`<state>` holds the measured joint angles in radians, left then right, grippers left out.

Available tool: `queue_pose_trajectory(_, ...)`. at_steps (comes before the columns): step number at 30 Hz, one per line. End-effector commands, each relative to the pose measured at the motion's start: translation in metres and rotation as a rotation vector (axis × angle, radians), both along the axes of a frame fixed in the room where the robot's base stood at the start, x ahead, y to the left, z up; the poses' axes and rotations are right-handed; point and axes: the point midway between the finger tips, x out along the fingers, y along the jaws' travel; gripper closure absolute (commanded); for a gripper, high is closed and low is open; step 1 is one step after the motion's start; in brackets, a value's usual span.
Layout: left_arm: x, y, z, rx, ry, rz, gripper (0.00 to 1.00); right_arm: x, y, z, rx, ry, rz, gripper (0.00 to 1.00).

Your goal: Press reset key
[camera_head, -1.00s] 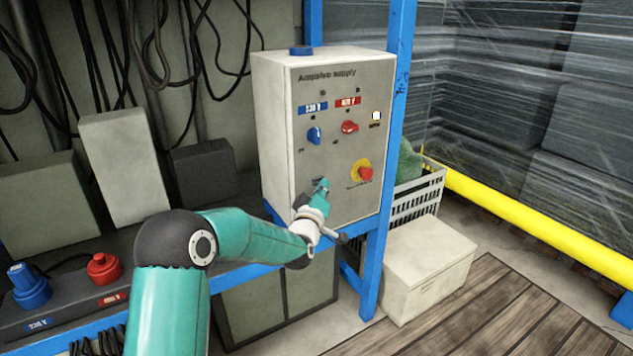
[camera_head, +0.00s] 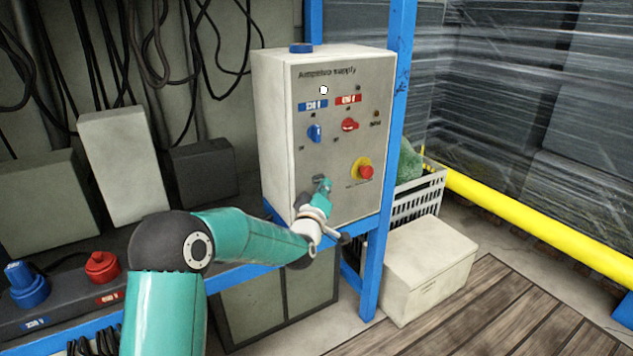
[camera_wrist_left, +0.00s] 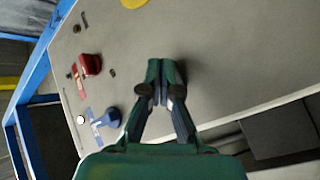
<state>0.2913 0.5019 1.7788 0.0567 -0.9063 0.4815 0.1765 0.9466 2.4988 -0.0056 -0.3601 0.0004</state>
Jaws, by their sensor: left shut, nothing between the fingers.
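The supply cabinet (camera_head: 349,205) is a pale box with a grey front panel, standing on the blue shelf. On the panel are a blue switch (camera_head: 314,133), a red switch (camera_head: 349,125) and a red mushroom button on a yellow ring (camera_head: 365,172). My left gripper (camera_head: 321,184) is shut and empty, its tips at the lower left of the panel. The left wrist view also shows the tips (camera_wrist_left: 163,78) closed against or just before the grey panel; contact cannot be told. I cannot make out the reset key; the tips may hide it. My right gripper is not in view.
A white lamp (camera_head: 323,90) glows above the blue label; a small lamp at the right (camera_head: 376,114) is dark. A blue post (camera_head: 388,160) stands right of the cabinet. A white box (camera_head: 425,275) and a crate (camera_head: 408,205) stand beyond it. Cables hang at the left.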

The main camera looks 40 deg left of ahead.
Motion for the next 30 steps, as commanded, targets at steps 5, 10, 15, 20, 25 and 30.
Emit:
queue_pose_trajectory(5, -0.002, -0.005, 0.000, 0.001, 0.000, -0.001, 1.00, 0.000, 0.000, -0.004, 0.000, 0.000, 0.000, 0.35)
queue_pose_trajectory(10, -0.002, -0.004, 0.000, 0.001, 0.000, -0.001, 1.00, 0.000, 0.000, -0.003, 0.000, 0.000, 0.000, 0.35)
queue_pose_trajectory(15, -0.003, -0.008, 0.000, 0.000, -0.001, -0.002, 1.00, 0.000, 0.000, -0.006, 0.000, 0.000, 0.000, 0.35)
queue_pose_trajectory(20, -0.008, -0.022, -0.002, 0.000, -0.001, -0.004, 1.00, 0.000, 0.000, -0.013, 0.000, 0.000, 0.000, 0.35)
queue_pose_trajectory(25, -0.015, -0.038, -0.001, 0.000, -0.001, -0.004, 1.00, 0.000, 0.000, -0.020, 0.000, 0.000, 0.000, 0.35)
queue_pose_trajectory(30, -0.020, -0.049, -0.001, 0.000, 0.000, -0.003, 1.00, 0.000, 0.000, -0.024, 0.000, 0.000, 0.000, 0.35)
